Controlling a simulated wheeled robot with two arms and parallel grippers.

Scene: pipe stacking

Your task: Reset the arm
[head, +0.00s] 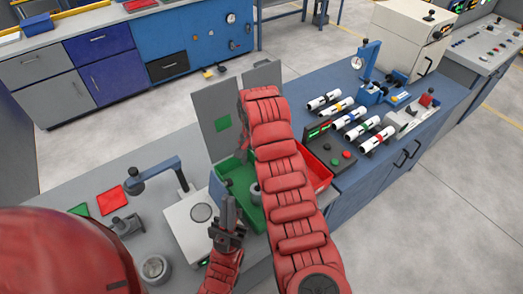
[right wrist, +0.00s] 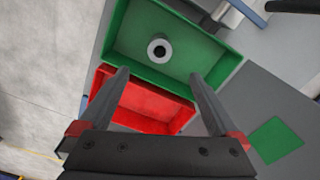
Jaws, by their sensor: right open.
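My right arm (head: 285,190) reaches up across the middle of the head view and hides its own gripper there. In the right wrist view my right gripper (right wrist: 160,75) is open with nothing between its fingers. Beyond its fingertips is a green bin (right wrist: 120,45) holding a grey, round, hollow piece (right wrist: 160,49). A red bin (right wrist: 145,105) lies beside the green one, below it in that view. My left gripper (head: 228,215) points up in front of the green bin, which also shows in the head view (head: 240,178); its finger gap is unclear.
Several white pipes with coloured bands (head: 350,118) lie in a row on the blue bench at right. A grey panel with a green square (head: 215,110) stands behind the bins. A white scale-like device (head: 188,235) and red pad (head: 112,200) are at left.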

